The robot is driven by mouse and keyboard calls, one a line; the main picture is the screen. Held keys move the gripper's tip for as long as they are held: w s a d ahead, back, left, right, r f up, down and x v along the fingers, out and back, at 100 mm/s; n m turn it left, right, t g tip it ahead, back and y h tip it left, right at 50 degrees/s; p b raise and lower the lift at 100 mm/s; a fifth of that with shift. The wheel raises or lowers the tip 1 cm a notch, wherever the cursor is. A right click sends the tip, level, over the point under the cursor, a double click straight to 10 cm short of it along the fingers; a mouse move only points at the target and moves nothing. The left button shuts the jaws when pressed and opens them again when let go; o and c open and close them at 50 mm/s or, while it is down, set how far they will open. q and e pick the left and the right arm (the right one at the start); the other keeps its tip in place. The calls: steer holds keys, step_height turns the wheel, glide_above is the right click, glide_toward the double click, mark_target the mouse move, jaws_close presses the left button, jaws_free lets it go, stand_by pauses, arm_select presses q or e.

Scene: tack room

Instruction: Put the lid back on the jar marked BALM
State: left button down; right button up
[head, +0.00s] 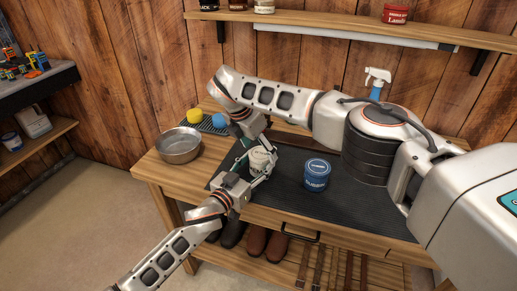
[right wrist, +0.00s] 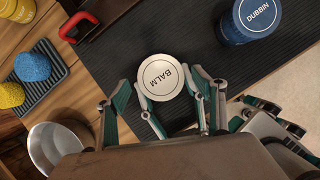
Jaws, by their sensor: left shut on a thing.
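The BALM jar (head: 260,162) is a small cream jar at the left part of the dark mat. My left gripper (head: 257,174) is shut on it from the front. Whether those fingers press on the lid is unclear. The view from above hides the jar under the lid, so I cannot tell whether it is seated.
A blue DUBBIN jar (head: 317,174) stands right of the balm jar on the mat (head: 283,190). A metal bowl (head: 178,146) is at the left, with yellow (head: 194,116) and blue (head: 219,121) sponges behind. A spray bottle (head: 376,83) stands at the back.

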steer(key=shift+r, duration=0.1)
steer(key=shift+r, duration=2.15)
steer(key=o, duration=0.6)
steer(key=shift+v, duration=4.1)
arm_select(q)
steer(key=c, duration=0.9)
jaws_free()
arm_select(e)
steer(key=shift+a, duration=0.15)
